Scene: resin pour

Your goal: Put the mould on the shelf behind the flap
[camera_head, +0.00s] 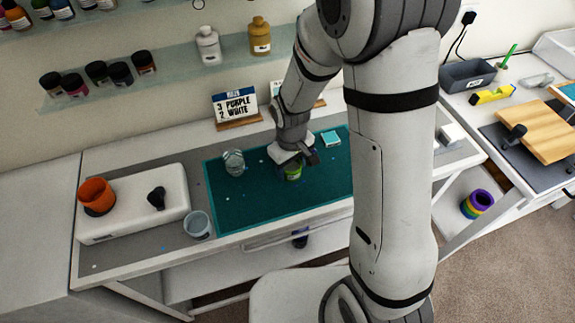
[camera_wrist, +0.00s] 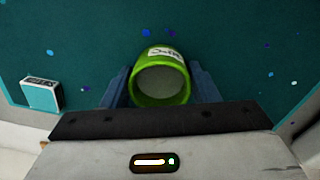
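The mould appears to be a bright green round cup (camera_wrist: 160,92) with a white handwritten label and a pale grey inside. In the head view the green cup (camera_head: 293,173) is at the teal mat, partly hidden under my gripper (camera_head: 298,160). In the wrist view the blue fingers of my gripper (camera_wrist: 162,88) lie close along both sides of the cup and seem to touch it. I cannot tell whether the cup is clear of the mat. A lower shelf (camera_head: 215,283) shows under the table, below a pale strip (camera_head: 290,233) that may be the flap.
The teal mat (camera_head: 232,207) also holds a clear cup (camera_head: 234,162) and a small teal-and-white box (camera_head: 331,139). A blue-tinted cup (camera_head: 198,225) stands at its front left. An orange cup (camera_head: 97,196) stands on a white slab (camera_head: 135,222). Cards stand behind the mat.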

